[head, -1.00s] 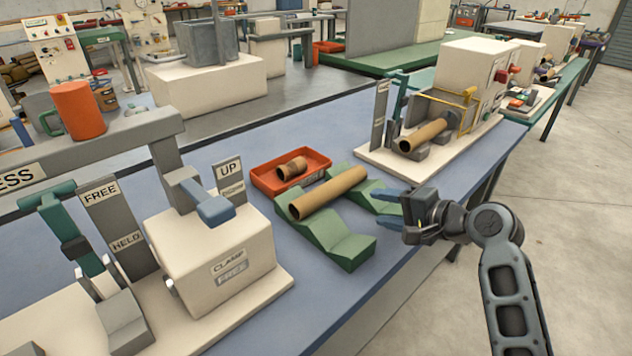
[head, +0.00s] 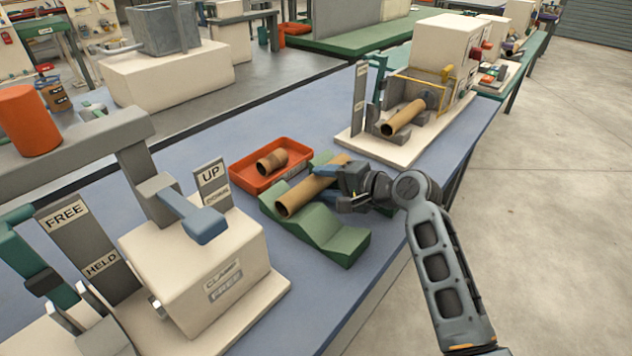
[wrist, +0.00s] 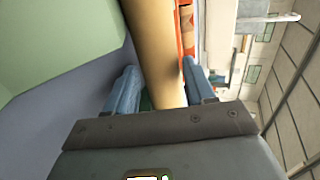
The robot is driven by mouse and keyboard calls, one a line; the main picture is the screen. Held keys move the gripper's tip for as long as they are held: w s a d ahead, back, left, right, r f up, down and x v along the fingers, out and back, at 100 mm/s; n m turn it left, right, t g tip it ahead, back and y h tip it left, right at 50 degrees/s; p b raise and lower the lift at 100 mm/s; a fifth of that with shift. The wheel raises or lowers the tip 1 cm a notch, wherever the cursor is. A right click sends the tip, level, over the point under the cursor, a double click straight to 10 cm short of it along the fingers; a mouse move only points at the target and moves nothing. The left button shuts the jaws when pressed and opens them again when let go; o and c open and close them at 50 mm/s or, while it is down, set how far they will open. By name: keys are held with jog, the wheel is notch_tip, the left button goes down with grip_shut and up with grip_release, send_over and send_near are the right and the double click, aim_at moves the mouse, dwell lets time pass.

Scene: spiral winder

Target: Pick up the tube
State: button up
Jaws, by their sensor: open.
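The brown cardboard tube (head: 299,195) lies across two green V-shaped cradles (head: 338,240) on the blue bench. My gripper (head: 328,184) is at the tube's far half, in front of part of it in the head view. In the wrist view the tube (wrist: 158,50) runs between the two blue fingers of my gripper (wrist: 163,90), one on each side. The jaws are open; gaps show beside the tube, wider on the left finger's side. The far cradle is mostly hidden behind my gripper.
A red tray (head: 240,172) holding a short tube piece (head: 272,162) stands just behind the cradles. A clamp box (head: 195,260) stands at the left. A winder machine (head: 440,60) with another tube (head: 404,118) stands at the back right.

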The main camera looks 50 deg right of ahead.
jog(key=shift+w+f, duration=0.3)
jog(key=shift+w, duration=0.3)
jog(key=shift+c, duration=0.4)
jog(key=c, duration=0.6)
jog(key=shift+r, duration=0.15)
jog(key=shift+c, duration=0.2)
